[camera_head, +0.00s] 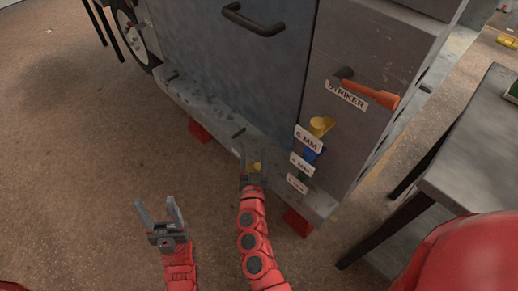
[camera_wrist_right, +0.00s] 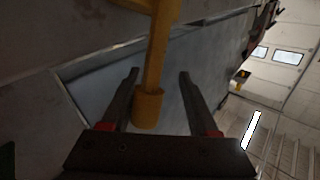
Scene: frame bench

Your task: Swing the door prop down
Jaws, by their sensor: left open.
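A yellow door prop (camera_wrist_right: 157,60), a bar ending in a round yellow knob (camera_wrist_right: 147,108), shows in the right wrist view. In the head view a small yellow part (camera_head: 255,167) shows low on the frame, at my right gripper (camera_head: 250,174). In the right wrist view my right gripper (camera_wrist_right: 160,76) is open, with the prop between its fingers and gaps on both sides. My left gripper (camera_head: 156,204) is open and empty above the floor. The blue-grey door (camera_head: 235,65) with a dark handle (camera_head: 254,21) stands behind them and looks shut.
Right of the door are an orange striker (camera_head: 372,94), a yellow cylinder (camera_head: 320,126) and small labelled tools. A grey table (camera_head: 480,160) stands at the right. Red blocks (camera_head: 199,130) sit under the frame. The brown floor at the left is clear.

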